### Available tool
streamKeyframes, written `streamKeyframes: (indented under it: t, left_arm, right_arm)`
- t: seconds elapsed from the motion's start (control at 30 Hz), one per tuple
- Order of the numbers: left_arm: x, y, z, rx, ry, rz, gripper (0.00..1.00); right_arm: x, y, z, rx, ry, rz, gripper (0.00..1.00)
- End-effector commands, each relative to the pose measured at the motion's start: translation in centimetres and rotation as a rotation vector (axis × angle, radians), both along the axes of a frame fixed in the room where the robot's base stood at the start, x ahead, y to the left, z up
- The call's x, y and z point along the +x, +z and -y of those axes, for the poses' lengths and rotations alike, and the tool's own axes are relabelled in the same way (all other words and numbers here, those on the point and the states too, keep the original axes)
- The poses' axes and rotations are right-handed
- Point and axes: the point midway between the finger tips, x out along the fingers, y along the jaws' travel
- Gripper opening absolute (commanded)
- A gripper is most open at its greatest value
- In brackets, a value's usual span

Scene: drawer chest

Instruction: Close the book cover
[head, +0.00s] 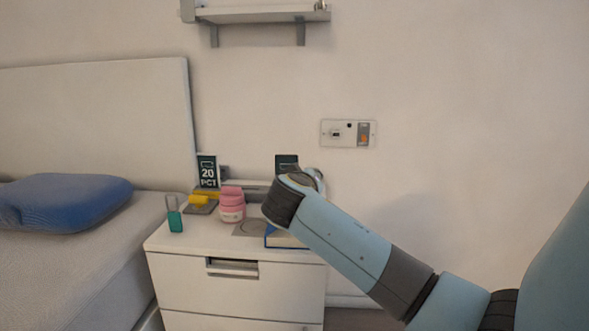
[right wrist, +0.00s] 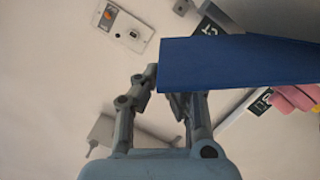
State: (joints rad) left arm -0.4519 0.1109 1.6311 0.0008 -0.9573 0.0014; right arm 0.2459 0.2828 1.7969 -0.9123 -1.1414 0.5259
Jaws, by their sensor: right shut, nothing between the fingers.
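The book (head: 283,240) lies on the right part of the nightstand top in the head view, with a blue cover edge and pale pages showing. My right arm hides most of it. In the right wrist view a blue book cover (right wrist: 235,62) fills the upper right and overlaps the fingertips of my right gripper (right wrist: 168,82). The gripper is shut with nothing between its fingers, right beside or behind the cover's edge. I cannot tell whether they touch, or how far the cover is raised. In the head view the fingers are hidden behind my wrist. My left gripper is not in view.
The white nightstand (head: 205,285) also holds a pink jar (head: 232,205), a teal bottle (head: 174,218), a yellow item (head: 199,200) and a dark card reading "20 PCT" (head: 208,171). A bed with a blue pillow (head: 65,202) stands left. A wall socket (head: 347,133) is behind.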

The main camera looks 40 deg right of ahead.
Motion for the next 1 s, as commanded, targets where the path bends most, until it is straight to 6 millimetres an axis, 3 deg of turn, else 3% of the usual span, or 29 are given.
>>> streamKeyframes:
  t: [0.3,0.6,1.0]
  left_arm:
    - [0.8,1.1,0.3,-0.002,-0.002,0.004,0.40]
    - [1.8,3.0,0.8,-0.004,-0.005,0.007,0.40]
    - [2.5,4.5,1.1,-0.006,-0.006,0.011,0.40]
  right_arm:
    - [-2.2,-3.4,1.9,0.191,0.001,0.211,0.00]
    - [-3.2,-6.2,2.8,0.339,0.001,0.376,0.00]
    - [-3.5,-7.9,3.2,0.344,0.000,0.384,0.00]
